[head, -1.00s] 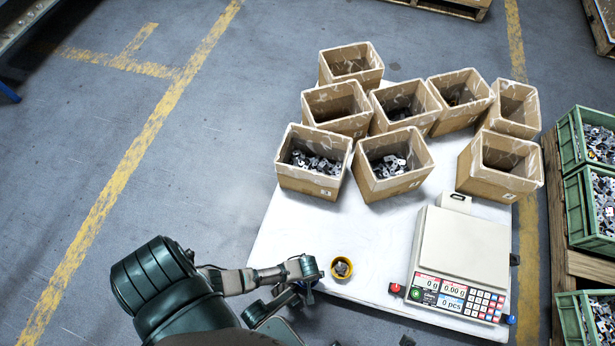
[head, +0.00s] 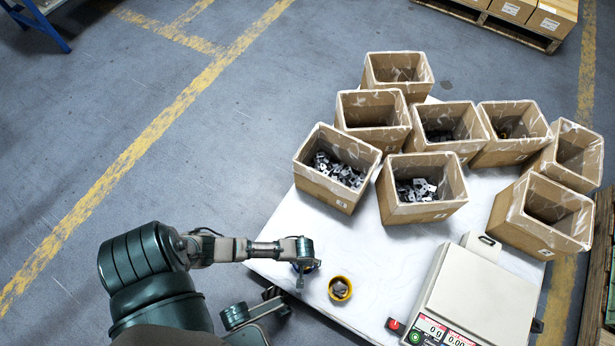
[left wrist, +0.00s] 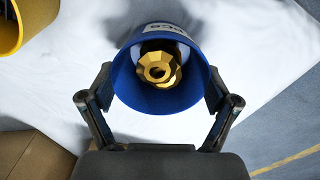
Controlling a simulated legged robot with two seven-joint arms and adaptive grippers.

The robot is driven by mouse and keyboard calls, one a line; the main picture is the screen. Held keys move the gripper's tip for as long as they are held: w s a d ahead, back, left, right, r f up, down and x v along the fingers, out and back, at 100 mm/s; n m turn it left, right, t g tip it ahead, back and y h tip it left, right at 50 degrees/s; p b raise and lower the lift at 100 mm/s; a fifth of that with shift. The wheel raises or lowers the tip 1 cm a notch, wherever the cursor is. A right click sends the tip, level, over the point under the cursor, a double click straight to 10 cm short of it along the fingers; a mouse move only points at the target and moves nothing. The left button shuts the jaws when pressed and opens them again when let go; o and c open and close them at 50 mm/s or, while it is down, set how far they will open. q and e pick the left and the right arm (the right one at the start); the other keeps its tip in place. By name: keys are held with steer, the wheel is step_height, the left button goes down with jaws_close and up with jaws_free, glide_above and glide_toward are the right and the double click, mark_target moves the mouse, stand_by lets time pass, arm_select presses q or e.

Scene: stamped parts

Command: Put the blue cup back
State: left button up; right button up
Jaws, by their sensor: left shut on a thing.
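The blue cup (left wrist: 128,82) is between the two fingers of my left gripper (left wrist: 160,90) in the left wrist view.
The white table top (head: 385,262) has free room between the cups and the boxes. Several open cardboard boxes (head: 425,212) stand at its back, some with metal parts. A counting scale (head: 455,290) stands at the right. Yellow lines mark the floor (head: 130,260).

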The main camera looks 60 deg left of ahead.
arm_select(q)
steer(key=shift+f, duration=0.1)
steer(key=o, duration=1.4)
steer(key=shift+o, duration=0.2)
